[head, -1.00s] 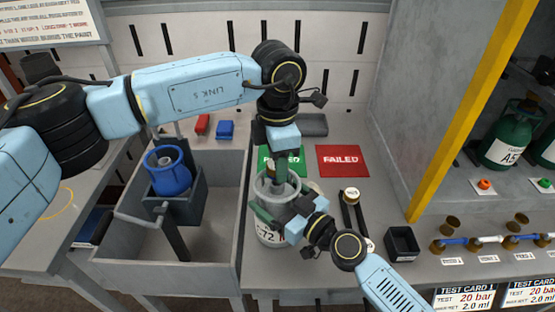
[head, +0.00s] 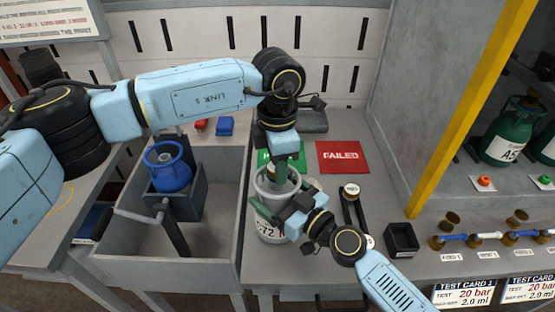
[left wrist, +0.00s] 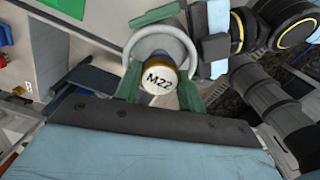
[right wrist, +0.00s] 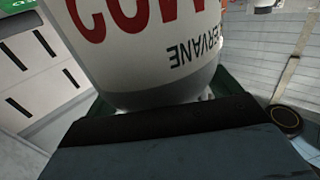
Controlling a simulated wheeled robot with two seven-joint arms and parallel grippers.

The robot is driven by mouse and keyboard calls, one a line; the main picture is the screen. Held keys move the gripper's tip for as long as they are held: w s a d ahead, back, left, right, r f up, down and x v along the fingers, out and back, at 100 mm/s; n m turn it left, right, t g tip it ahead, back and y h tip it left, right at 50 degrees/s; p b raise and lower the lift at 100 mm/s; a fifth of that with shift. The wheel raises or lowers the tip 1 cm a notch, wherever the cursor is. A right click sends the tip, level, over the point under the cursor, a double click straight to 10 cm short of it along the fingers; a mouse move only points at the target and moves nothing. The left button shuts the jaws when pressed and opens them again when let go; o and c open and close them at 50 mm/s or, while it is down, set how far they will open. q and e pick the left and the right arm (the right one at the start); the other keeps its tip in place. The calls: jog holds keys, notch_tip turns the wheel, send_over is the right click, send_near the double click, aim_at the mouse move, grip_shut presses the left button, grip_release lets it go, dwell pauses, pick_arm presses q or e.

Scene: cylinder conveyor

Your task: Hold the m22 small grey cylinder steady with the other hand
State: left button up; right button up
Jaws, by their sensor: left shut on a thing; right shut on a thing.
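The small grey cylinder (head: 268,228) stands upright on the bench, with a ring collar at its top. Its lower label ends in "72". A round brass-rimmed cap marked M22 (left wrist: 158,80) sits inside the collar ring in the left wrist view. My left gripper (head: 280,178) reaches down from above and is shut on the cap. I cannot tell how far the cap is seated. My right gripper (head: 285,222) is shut on the cylinder's side from the right. The cylinder's white wall with red lettering (right wrist: 150,50) fills the right wrist view.
A grey sink-like bin (head: 125,245) to the left holds a blue cylinder (head: 170,178) in a holder. A red FAILED card (head: 343,157) lies behind, with a green card partly hidden. A wrench-like tool (head: 350,210) and black box (head: 402,240) lie to the right.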

pick_arm(q)
jog(key=shift+f, duration=0.15)
jog(key=o, duration=0.3)
jog(key=c, duration=0.4)
jog(key=m, duration=0.4)
jog(key=shift+c, duration=0.2)
jog(key=shift+m, duration=1)
jog(key=shift+m, duration=0.9)
jog(key=m, duration=0.3)
jog(key=shift+w, duration=0.1)
jog(key=shift+m, duration=0.6)
